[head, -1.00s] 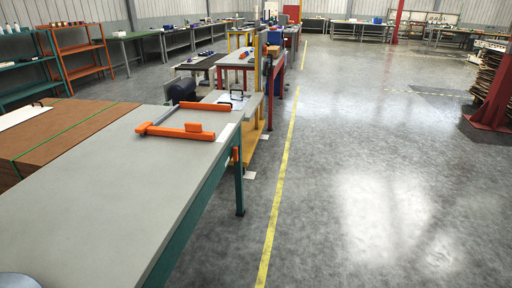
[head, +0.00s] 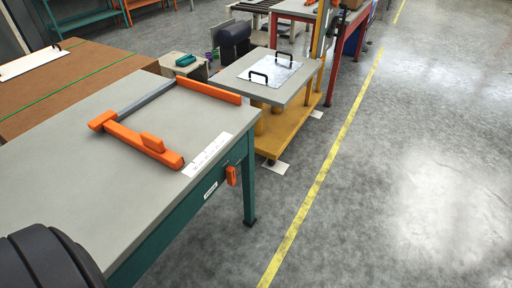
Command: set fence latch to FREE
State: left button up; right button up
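An orange fence (head: 136,138) lies on the grey top of the green-legged table (head: 60,160), with a raised orange block (head: 153,142) on its bar. A grey rail (head: 146,98) runs from its left end to a second orange bar (head: 208,91) at the far edge. A small orange lever-like part (head: 231,175) hangs on the table's green side, beside a small white label (head: 210,191). I cannot tell which orange part is the latch, or its setting. Neither of my grippers is in view.
A white scale strip (head: 207,154) lies along the table's right edge. Beyond stands a yellow-based press table (head: 265,125) with a metal plate (head: 270,72) and black handles. Brown boards (head: 75,85) lie left. The floor right of the yellow line (head: 325,165) is clear.

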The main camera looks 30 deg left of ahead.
aim_at(230, 176)
jog(key=i+u, duration=0.35)
jog(key=i+l+u, duration=0.6)
jog(key=i+u, duration=0.15)
jog(key=i, duration=0.1)
